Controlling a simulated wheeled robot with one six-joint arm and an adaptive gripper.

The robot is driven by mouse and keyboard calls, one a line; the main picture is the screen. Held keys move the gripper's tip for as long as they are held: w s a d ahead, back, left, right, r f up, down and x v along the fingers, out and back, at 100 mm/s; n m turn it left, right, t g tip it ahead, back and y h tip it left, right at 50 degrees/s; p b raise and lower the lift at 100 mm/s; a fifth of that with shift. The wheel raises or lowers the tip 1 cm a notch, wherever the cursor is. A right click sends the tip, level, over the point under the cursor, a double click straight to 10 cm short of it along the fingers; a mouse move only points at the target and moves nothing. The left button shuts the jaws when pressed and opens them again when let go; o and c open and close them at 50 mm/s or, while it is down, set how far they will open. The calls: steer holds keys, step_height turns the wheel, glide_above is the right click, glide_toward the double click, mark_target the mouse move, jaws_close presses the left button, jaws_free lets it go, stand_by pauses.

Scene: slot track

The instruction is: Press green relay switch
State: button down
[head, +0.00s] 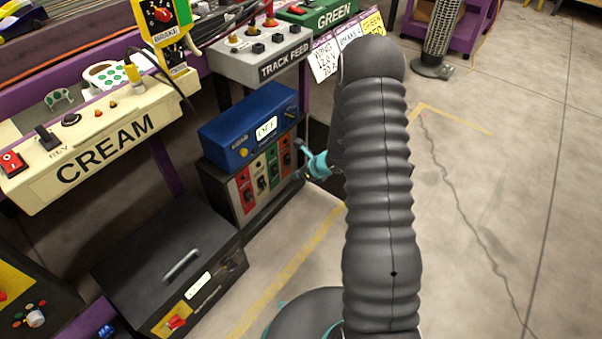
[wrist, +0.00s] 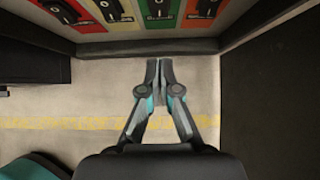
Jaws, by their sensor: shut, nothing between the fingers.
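The relay box (head: 227,199) has red, white, green and orange panels, each with a black switch. The green relay switch (head: 273,171) is on the third panel from the left. In the wrist view the green panel's switch (wrist: 158,8) is at the top edge, partly cut off. My gripper (wrist: 159,64) is shut and empty, its fingertips pointing toward the box, below the green panel in the picture and apart from it. In the head view my gripper (head: 301,160) is just right of the box, partly hidden by my arm.
A blue box (head: 225,128) with an OFF label stands on the relay box. A black case (head: 150,240) sits on the floor at lower left. The CREAM panel (head: 150,120) and TRACK FEED panel (head: 235,66) are above. Open concrete floor (head: 510,200) lies right.

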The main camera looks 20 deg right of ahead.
mark_target(276, 170)
steer(key=w+a+f, duration=0.4)
steer(key=w, duration=0.2)
steer(key=shift+a+f, duration=0.15)
steer(key=shift+f, duration=0.2)
